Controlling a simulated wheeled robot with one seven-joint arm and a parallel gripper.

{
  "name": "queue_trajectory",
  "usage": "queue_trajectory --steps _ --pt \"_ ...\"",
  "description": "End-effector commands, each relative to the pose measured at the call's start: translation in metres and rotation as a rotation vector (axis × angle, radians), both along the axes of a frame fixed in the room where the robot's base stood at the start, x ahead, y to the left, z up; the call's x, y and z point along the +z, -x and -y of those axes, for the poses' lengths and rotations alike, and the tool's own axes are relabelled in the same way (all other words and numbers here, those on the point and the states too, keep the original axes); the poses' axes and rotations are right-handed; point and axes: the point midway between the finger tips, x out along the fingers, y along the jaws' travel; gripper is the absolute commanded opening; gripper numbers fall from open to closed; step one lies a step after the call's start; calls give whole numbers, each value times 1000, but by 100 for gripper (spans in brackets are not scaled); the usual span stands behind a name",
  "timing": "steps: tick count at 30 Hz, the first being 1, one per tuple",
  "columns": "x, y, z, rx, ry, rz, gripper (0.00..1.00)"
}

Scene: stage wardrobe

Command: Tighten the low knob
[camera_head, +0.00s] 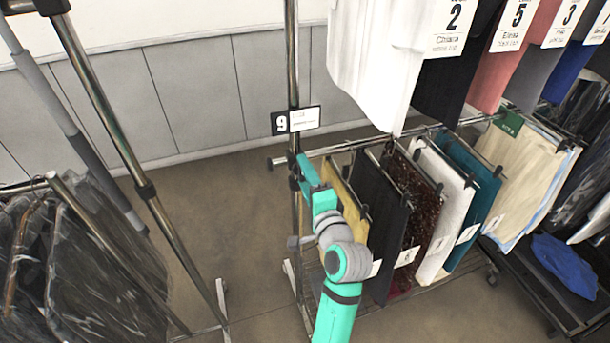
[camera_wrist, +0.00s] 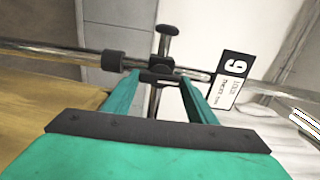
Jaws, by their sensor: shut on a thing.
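The low knob (camera_wrist: 158,78) is a small dark piece at the black clamp (camera_wrist: 160,65) where the rack's lower rail meets its chrome upright. My gripper (camera_wrist: 159,75) has its two teal fingers on either side of the knob and is shut on it. In the head view my gripper (camera_head: 298,172) is at the upright (camera_head: 292,70), just below the number 9 tag (camera_head: 296,121). The knob itself is hidden there by my gripper. The tag also shows in the wrist view (camera_wrist: 232,80), right of the fingers.
Several garments, including a yellow one (camera_head: 345,195) and a black one (camera_head: 383,225), hang on the lower rail close to my arm. A white garment (camera_head: 375,60) hangs above. Another rack with dark covered clothes (camera_head: 75,270) stands at left. Floor (camera_head: 215,200) between the racks is clear.

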Motion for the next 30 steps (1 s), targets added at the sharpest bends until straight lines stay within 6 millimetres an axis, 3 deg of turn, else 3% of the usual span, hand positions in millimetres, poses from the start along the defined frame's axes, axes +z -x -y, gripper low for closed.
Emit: queue_trajectory --steps 18,19,21,30 --pt "0 0 0 0 -40 -13 29" --pt "0 0 0 0 -40 -13 56" --pt "0 0 0 0 -40 -13 70" --pt "0 1 1 0 -39 -13 70"
